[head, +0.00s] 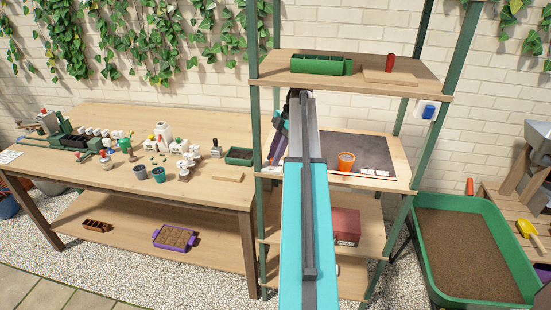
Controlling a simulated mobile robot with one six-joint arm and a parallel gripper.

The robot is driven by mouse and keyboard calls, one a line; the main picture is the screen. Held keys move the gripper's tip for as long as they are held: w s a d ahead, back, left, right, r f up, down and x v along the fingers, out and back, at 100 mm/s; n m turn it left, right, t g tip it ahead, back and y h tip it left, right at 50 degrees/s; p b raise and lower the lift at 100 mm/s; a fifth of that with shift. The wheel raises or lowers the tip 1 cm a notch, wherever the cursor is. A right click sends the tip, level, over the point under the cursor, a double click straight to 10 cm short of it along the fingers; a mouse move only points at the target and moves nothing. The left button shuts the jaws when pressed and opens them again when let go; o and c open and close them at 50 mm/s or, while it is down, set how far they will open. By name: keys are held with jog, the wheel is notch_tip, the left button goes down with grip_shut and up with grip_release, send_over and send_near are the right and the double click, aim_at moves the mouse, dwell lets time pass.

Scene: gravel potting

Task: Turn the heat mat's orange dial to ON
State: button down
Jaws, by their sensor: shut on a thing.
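The heat mat (337,144) is a dark flat sheet on the middle shelf of the green-posted rack, with white "HEAT MAT" lettering at its front right. My arm crosses in front of its left part. The far part of my arm bends down at the shelf's left side, and my gripper's fingers are hidden behind my arm.
A green planter (320,64) and a red-handled tool (389,63) sit on the upper shelf. Rack posts stand close to my arm.

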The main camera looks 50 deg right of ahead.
jog(key=shift+w+d+n+g, duration=0.1)
jog(key=shift+n+g, duration=0.2)
jog(key=shift+n, duration=0.5)
jog(key=c, duration=1.9)
grip_release()
jog(key=shift+o, duration=0.2)
